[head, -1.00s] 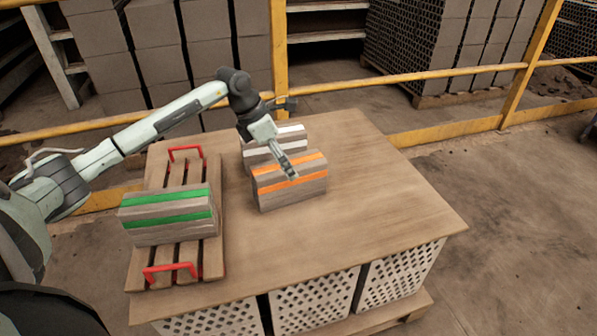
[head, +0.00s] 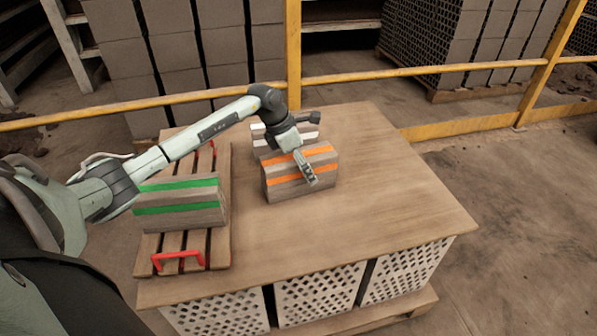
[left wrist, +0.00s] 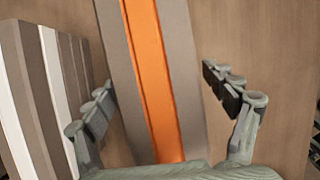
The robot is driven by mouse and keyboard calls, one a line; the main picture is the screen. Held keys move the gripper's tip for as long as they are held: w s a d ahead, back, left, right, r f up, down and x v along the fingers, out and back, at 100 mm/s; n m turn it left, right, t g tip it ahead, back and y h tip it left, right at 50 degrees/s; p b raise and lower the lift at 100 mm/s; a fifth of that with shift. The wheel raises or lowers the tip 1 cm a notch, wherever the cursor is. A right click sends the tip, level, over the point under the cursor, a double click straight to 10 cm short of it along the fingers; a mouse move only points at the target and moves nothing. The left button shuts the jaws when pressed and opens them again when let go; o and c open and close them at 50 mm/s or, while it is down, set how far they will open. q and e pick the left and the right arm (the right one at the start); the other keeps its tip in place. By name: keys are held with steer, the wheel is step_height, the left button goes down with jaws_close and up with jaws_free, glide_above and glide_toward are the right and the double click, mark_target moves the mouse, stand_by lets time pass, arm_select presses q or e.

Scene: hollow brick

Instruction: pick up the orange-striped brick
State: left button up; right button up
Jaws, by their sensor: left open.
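The orange-striped brick (head: 285,181) stands on the wooden table, a grey-brown block with orange stripes on its top and side. My left gripper (head: 309,173) is over the brick, its fingers in front of the brick's face in the head view. In the left wrist view the brick's top with one orange stripe (left wrist: 152,75) runs between the two spread fingers of the left gripper (left wrist: 157,92). Bare gaps show between the fingers and the brick, so it is not gripped. My right gripper is not in view.
A white-striped brick (head: 302,131) stands close behind the orange-striped one and shows at left in the wrist view (left wrist: 48,90). A green-striped brick (head: 178,203) sits on a slatted pallet (head: 215,258) with red handles. The table's right side (head: 400,190) is clear.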

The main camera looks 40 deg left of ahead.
arm_select(q)
steer(key=c, duration=1.8)
steer(key=shift+w+r, duration=0.1)
steer(key=shift+r, duration=0.05)
jaws_close()
steer(key=shift+r, duration=0.15)
